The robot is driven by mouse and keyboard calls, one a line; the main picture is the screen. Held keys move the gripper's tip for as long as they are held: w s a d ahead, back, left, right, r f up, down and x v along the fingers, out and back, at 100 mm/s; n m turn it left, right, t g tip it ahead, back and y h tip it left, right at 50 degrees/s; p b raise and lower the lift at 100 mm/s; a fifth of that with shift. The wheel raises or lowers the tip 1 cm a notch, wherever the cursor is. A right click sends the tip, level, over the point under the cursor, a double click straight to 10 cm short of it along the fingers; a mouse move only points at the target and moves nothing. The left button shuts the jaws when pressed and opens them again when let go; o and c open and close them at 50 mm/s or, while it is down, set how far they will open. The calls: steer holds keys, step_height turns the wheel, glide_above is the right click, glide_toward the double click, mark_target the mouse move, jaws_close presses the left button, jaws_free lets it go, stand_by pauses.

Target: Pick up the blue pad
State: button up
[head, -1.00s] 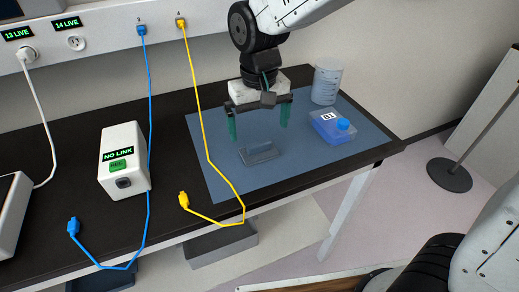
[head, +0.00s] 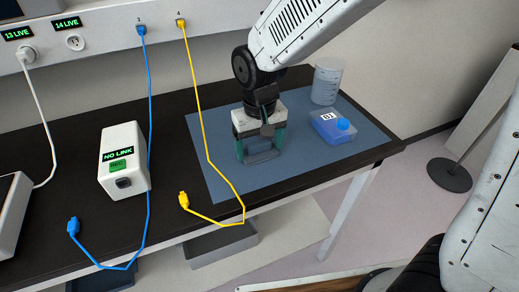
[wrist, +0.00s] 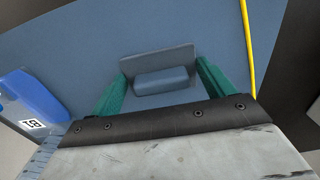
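The blue pad (head: 263,156) is a small blue-grey block on a thin, wider plate, lying on the blue mat (head: 215,165). In the wrist view the pad (wrist: 162,80) shows in the upper middle, between the two green fingers. My gripper (head: 260,153) points down over it, with one finger on each side. In the wrist view my gripper (wrist: 160,68) is open, and gaps show between the fingers and the block. In the head view the gripper partly hides the pad, and contact with the mat cannot be told.
A blue-filled flask (head: 332,126) labelled B1 and a clear beaker (head: 326,82) stand right of the gripper. A yellow cable (head: 207,150) runs down left of it. A white NO LINK box (head: 122,170) and blue cable (head: 149,130) are farther left.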

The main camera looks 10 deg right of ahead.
mark_target(260, 154)
steer(key=shift+c, duration=0.5)
steer(key=shift+r, duration=0.45)
steer(key=r, duration=0.3)
steer(key=shift+s, duration=0.3)
steer(key=s+r, duration=0.1)
steer(key=s, duration=1.4)
steer(key=shift+s+a, duration=0.2)
steer(key=shift+a, duration=0.1)
steer(key=shift+r, duration=0.1)
steer(key=shift+o, duration=0.9)
